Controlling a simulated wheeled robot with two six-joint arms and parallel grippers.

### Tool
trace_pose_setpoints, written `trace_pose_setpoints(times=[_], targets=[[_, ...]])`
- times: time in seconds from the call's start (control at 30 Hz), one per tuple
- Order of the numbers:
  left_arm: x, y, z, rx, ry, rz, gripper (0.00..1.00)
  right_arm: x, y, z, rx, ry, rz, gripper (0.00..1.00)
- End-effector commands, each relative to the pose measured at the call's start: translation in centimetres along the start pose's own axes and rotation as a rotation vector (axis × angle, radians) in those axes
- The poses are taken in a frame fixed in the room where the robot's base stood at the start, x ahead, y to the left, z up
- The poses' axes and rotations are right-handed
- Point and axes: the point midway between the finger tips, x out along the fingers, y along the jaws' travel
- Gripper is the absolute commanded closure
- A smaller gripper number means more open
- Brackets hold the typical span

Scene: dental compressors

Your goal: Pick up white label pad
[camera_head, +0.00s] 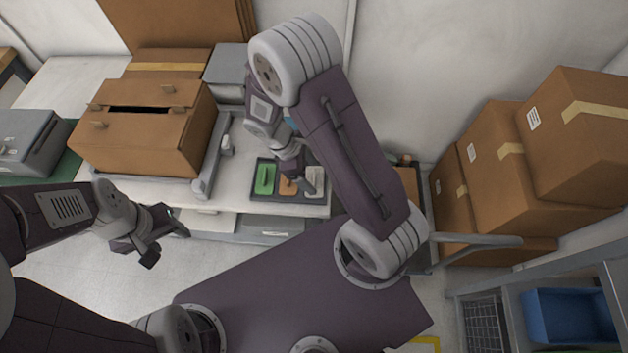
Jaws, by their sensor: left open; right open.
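A dark tray (290,198) on the white table holds a green item (264,179), an orange-brown item and a whitish pad (317,178) in its right compartment, which looks like the white label pad. My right gripper (298,187) is over the tray, its fingers pointing down at the middle and right compartments and partly hiding the items there. It is open, and I cannot tell whether it touches the pad. My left gripper (165,238) is open and empty, in front of the table's edge at the left.
A grey box (228,68) is behind. A grey case (30,140) is at far left.

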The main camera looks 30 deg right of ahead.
Motion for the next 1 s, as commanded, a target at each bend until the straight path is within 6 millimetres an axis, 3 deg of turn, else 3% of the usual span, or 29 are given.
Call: trace_pose_setpoints(times=[0.1, 0.3, 0.37, 0.53, 0.57, 1.0], targets=[[0.23, 0.0, 0.02, 0.0, 0.0, 0.0, 0.45, 1.25, 0.0, 0.0, 0.0, -0.001, -0.001, 0.24], [0.19, 0.0, 0.01, 0.0, 0.0, 0.0, 0.45, 1.29, 0.03, -0.02, 0.001, 0.001, 0.0, 0.24], [0.19, 0.0, 0.02, 0.0, 0.0, 0.0, 0.45, 1.28, 0.02, -0.02, 0.001, 0.001, 0.0, 0.38], [0.19, 0.0, 0.02, 0.0, 0.0, 0.0, 0.45, 1.27, 0.03, -0.02, 0.001, 0.001, 0.0, 0.85], [0.19, 0.0, 0.02, 0.0, 0.0, 0.0, 0.45, 1.27, 0.03, -0.02, 0.001, 0.001, 0.0, 0.87], [-0.37, 0.01, -0.04, 0.0, 0.0, 0.0, 0.45, 0.74, 0.05, 0.15, 0.001, 0.001, 0.0, 0.88]])
